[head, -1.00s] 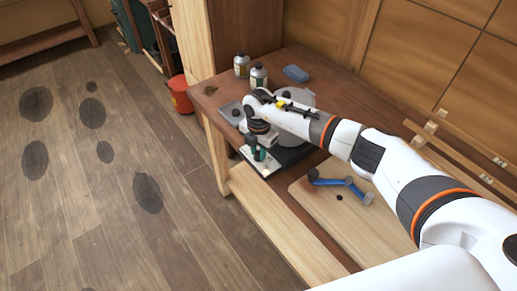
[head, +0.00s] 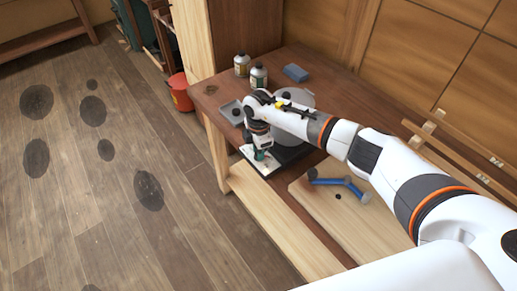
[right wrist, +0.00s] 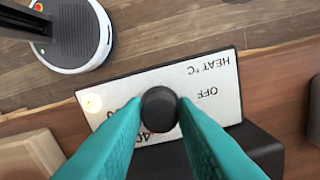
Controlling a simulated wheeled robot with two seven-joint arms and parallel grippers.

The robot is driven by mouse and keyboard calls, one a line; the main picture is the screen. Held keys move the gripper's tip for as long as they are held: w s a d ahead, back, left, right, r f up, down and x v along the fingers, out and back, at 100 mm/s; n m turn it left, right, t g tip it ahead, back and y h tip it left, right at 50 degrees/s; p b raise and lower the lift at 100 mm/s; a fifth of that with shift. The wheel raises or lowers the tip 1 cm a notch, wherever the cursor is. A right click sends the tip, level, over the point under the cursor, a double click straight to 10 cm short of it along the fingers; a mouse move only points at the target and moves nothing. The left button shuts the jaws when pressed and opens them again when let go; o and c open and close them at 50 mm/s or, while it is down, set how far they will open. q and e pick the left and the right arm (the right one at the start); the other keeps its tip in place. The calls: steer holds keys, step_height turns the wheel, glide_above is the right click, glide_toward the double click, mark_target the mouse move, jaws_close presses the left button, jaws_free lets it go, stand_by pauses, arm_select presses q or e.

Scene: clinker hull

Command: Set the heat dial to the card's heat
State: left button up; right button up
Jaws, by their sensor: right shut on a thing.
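The heat dial (right wrist: 159,108) is a black round knob on a white panel (right wrist: 212,82) marked "HEAT °C" and "OFF", seen upside down in the right wrist view. A "40" shows partly behind the knob and fingers; the other marks and the dial's pointer are hidden or unclear. My right gripper (right wrist: 160,116) has its teal fingers shut on the knob from both sides. In the head view my right gripper (head: 260,155) is down at the panel's front. My left gripper is not in view. I cannot make out a card with a heat on it.
A grey pot (head: 297,118) stands behind the panel, partly hidden by my right arm. A blue-handled tool (head: 338,183) lies on a pale board (head: 318,215).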

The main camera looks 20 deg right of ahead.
steer(key=shift+r, duration=0.1)
steer(key=o, duration=1)
step_height(320, 180, up, 12)
steer(key=b, duration=0.3)
